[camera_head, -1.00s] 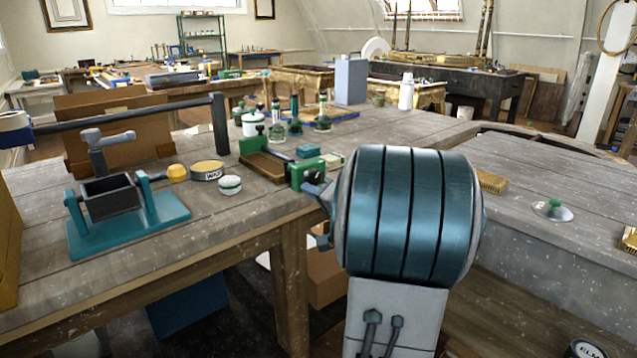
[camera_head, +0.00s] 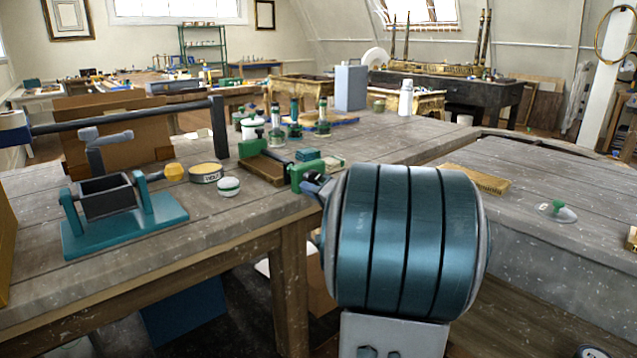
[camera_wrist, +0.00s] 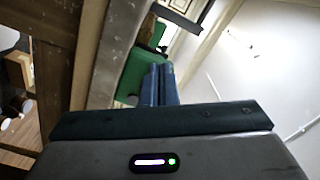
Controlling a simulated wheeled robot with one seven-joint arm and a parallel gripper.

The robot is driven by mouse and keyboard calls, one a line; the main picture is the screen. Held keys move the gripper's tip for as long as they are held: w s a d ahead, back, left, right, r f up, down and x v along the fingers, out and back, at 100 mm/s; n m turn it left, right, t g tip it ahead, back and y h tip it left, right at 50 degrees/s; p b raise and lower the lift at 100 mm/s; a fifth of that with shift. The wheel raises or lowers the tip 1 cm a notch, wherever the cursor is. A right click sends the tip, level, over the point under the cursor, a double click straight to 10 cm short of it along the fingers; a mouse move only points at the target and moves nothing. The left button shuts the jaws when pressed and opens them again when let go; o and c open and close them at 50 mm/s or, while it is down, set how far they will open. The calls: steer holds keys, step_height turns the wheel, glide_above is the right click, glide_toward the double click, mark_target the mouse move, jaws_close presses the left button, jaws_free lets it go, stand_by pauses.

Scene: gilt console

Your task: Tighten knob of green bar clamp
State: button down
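The green bar clamp (camera_head: 305,178) is at the front edge of the wooden bench, against a brown wooden tray. In the wrist view its green body (camera_wrist: 136,70) is just beyond my fingertips, toward the top. My gripper (camera_head: 318,188) is at the clamp's near side, mostly hidden behind my blue-ringed arm. In the wrist view the two blue fingers of my gripper (camera_wrist: 160,72) lie side by side with almost no gap. Their tips overlap the green body in the picture; I cannot tell whether they touch it. I cannot make out the clamp's knob.
A wax tin (camera_head: 206,173), small jar (camera_head: 229,187) and teal block (camera_head: 307,154) stand near the green clamp. The bench's right part is mostly clear.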

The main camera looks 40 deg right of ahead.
steer(key=shift+b, duration=0.35)
steer(key=shift+a+f+b, duration=0.1)
steer(key=shift+a+b, duration=0.25)
steer(key=shift+b, duration=0.1)
steer(key=s+b, duration=0.2)
steer(key=s, duration=0.4)
steer(key=shift+d, duration=0.2)
steer(key=s+a+r+n+g+y+p, duration=0.1)
steer(key=s+a+n+g+y+p, duration=0.15)
steer(key=a+g+p, duration=0.6)
steer(key=s+a+n+g+y+p, duration=0.2)
steer(key=a+n+y+p, duration=0.15)
steer(key=a, duration=1.05)
steer(key=s+a+r+n+g+h+p, duration=0.2)
steer(key=s+h+p, duration=0.1)
steer(key=s+p, duration=0.2)
steer(key=s+a+r+n+g+h+p, duration=0.1)
steer(key=s+r+n+g+h+p, duration=0.1)
steer(key=s+p, duration=0.4)
steer(key=r+n+h+p, duration=0.1)
steer(key=h+p, duration=0.1)
steer(key=shift+a+r+g+h, duration=0.15)
steer(key=shift+a+g+h, duration=0.15)
steer(key=shift+a+g, duration=0.05)
